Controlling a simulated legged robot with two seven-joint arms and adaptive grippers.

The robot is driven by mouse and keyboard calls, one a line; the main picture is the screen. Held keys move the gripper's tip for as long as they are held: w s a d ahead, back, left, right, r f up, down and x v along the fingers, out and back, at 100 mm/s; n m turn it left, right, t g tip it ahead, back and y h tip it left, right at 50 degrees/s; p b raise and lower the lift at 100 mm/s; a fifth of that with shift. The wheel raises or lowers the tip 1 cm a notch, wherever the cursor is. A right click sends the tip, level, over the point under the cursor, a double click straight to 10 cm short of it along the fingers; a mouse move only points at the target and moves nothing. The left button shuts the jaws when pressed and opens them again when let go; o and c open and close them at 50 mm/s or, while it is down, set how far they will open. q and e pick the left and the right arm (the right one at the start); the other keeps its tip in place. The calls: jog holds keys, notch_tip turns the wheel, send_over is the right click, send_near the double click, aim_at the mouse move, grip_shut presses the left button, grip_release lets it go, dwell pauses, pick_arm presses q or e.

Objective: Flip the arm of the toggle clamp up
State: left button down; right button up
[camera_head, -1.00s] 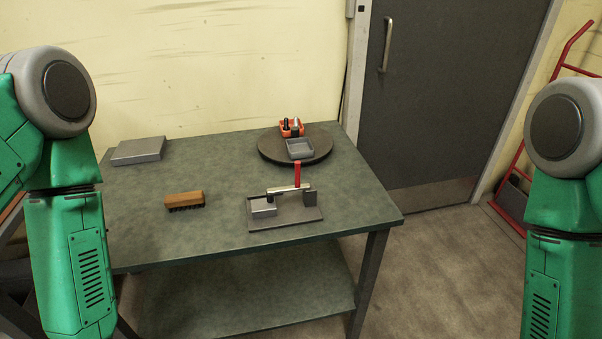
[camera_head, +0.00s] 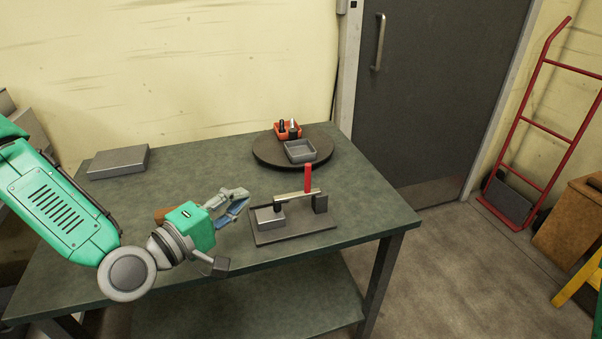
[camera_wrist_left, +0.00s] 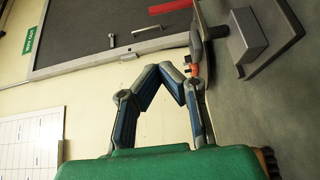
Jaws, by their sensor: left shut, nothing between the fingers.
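The toggle clamp stands near the table's front right in the head view. Its dark base plate (camera_head: 290,234) carries a grey block (camera_head: 271,218) and a dark post (camera_head: 320,204). Its silver arm (camera_head: 296,194) lies about level from post to block, and the red handle (camera_head: 308,177) stands upright near the post. My left gripper (camera_head: 246,198) is shut and empty, just left of the clamp and apart from it. In the left wrist view its fingertips (camera_wrist_left: 160,70) meet, and the red handle (camera_wrist_left: 170,6) shows at the top edge. My right gripper is out of view.
A brush (camera_head: 163,214) is mostly hidden behind my left wrist. A grey box (camera_head: 118,162) lies back left. The table between is clear.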

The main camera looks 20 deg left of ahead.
pick_arm(q)
send_over(295, 195)
jog(key=s+a, duration=0.2)
jog(key=a, duration=0.1)
jog(key=shift+w+a+f, duration=0.1)
jog(key=shift+a+f, duration=0.1)
jog(key=shift+w+d, duration=0.25)
jog(key=shift+d, duration=0.3)
jog(key=shift+w+d, duration=0.25)
jog(key=shift+d, duration=0.25)
jog(key=shift+w+d, duration=0.35)
jog(key=shift+d, duration=0.25)
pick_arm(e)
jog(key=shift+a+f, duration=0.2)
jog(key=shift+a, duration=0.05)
pick_arm(q)
jog(key=shift+d, duration=0.1)
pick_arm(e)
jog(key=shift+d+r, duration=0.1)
